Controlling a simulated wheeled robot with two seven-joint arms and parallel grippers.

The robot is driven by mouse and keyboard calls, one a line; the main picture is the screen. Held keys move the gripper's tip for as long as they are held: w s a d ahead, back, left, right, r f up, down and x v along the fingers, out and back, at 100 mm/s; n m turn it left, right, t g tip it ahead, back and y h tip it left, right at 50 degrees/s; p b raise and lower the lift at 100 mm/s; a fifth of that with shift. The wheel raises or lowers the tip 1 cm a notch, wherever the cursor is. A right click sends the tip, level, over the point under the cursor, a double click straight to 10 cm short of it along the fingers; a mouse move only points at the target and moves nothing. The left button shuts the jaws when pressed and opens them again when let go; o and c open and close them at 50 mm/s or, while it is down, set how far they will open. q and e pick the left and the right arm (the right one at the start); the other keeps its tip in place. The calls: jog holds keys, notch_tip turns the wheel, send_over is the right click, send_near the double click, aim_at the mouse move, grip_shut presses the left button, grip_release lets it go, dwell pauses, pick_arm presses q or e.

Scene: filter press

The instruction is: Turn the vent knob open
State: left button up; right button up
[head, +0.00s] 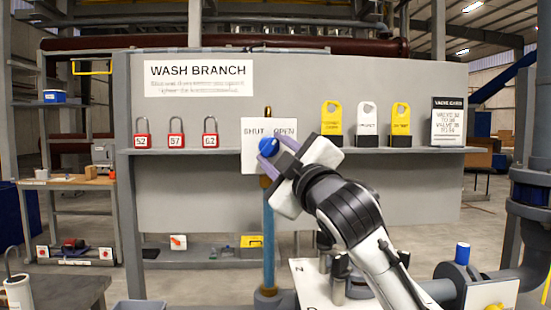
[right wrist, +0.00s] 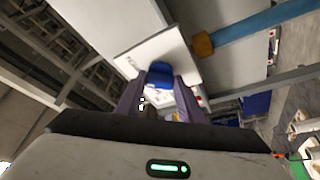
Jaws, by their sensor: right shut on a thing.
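The vent knob (head: 268,146) is blue and sits in front of a white plate (head: 255,164) marked SHUT on the left and OPEN on the right, at the top of a blue vertical pipe (head: 268,235). My right gripper (head: 276,150) reaches up from the lower right and is shut on the knob. In the right wrist view the knob (right wrist: 160,74) is between the two purple fingers (right wrist: 160,95), against the white plate. The fingers hide part of the knob, so its exact turn cannot be told. My left gripper is not in view.
A grey panel carries the WASH BRANCH sign (head: 198,78). Its shelf (head: 230,151) holds red padlocks (head: 176,140) on the left and yellow and white tags (head: 367,120) on the right. A valve with a blue cap (head: 462,253) stands at lower right.

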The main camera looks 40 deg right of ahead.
jog(key=shift+f+m+h, duration=0.2)
jog(key=shift+m+h, duration=0.2)
jog(key=shift+m, duration=0.4)
jog(key=shift+b, duration=0.3)
jog(key=o, duration=1.1)
jog(key=shift+r, duration=0.1)
jog(key=shift+c, duration=0.2)
jog(key=b+v, duration=0.2)
jog(key=v, duration=0.8)
jog(key=shift+s+a+f, duration=0.1)
jog(key=shift+s+f, duration=0.05)
jog(key=shift+f, duration=0.1)
